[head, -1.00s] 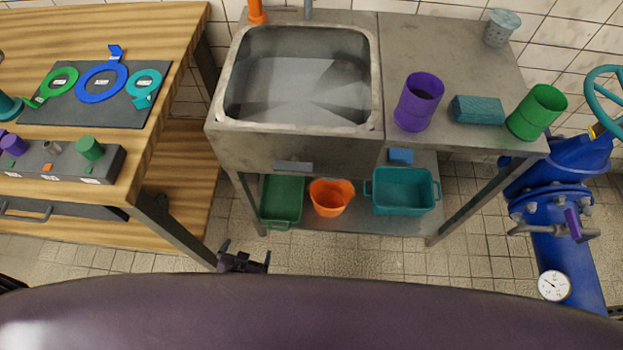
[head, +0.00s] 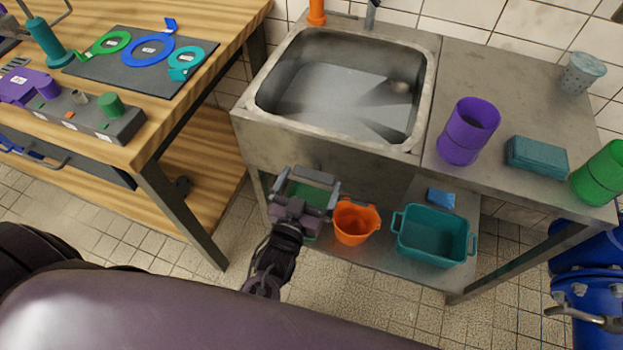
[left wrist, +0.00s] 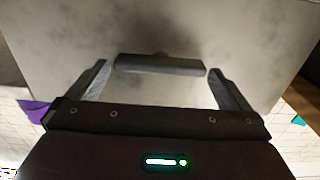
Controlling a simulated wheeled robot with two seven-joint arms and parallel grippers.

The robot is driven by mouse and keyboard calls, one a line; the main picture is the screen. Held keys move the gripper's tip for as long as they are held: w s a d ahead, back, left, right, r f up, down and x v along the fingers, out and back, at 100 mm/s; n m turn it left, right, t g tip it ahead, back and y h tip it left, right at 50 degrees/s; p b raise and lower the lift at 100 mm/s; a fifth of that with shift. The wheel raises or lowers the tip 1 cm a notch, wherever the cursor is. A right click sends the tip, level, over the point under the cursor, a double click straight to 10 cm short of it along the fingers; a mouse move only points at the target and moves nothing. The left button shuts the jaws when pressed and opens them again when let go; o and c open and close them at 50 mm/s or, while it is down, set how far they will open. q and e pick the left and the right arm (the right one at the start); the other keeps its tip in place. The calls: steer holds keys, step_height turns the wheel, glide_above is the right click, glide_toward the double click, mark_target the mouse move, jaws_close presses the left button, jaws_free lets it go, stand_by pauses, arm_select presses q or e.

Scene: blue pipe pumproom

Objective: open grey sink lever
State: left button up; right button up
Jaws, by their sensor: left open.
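The grey sink lever (head: 313,177) is a short horizontal bar on the front of the metal sink (head: 330,140). In the left wrist view the lever (left wrist: 160,64) lies across the picture against the sink's front panel (left wrist: 180,25). My left gripper (head: 308,185) is open in front of the panel. Its fingers (left wrist: 158,68) stand at the two ends of the lever, with small gaps on either side. I cannot tell how deep the fingertips reach around it. My right gripper is not in view.
Below the sink, a shelf holds an orange bucket (head: 355,224), a teal basin (head: 433,238) and a green tray, partly hidden by my gripper. A wooden workbench (head: 185,95) stands left. A purple cylinder (head: 468,131) stands on the counter. Tiled floor lies between bench and sink.

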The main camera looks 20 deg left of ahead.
arm_select(q)
steer(key=shift+w, duration=0.5)
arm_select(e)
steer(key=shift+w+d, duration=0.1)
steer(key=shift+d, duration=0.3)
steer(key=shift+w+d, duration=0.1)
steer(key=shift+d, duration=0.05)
arm_select(q)
steer(key=c, duration=0.7)
